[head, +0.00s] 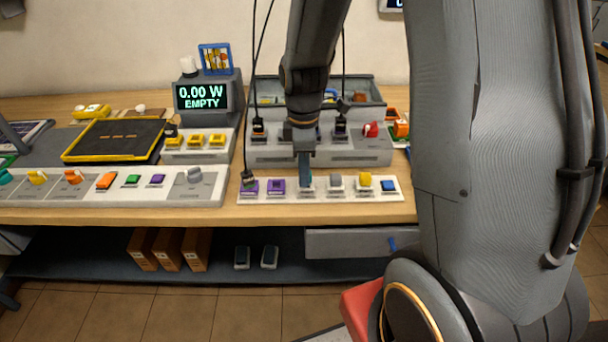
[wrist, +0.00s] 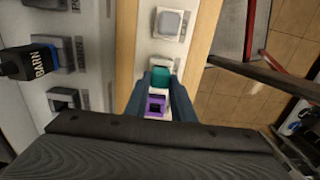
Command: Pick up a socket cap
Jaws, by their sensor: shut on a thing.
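My gripper (head: 305,176) points down over the white socket strip (head: 318,197) near the table's front edge. In the wrist view its two dark blue fingers (wrist: 161,84) are shut on a teal socket cap (wrist: 161,76). The cap is at the strip; I cannot tell whether it is seated or slightly raised. The fingers mostly hide it in the head view. A purple cap (head: 277,186) and a grey cap (head: 336,182) sit on either side.
A grey panel (head: 372,152) with black plugs and a red knob (head: 371,129) stands right behind the strip. A display box (head: 203,101) reads 0.00 W EMPTY. A control panel (head: 130,192) with coloured knobs lies to the left. Cables hang near my arm.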

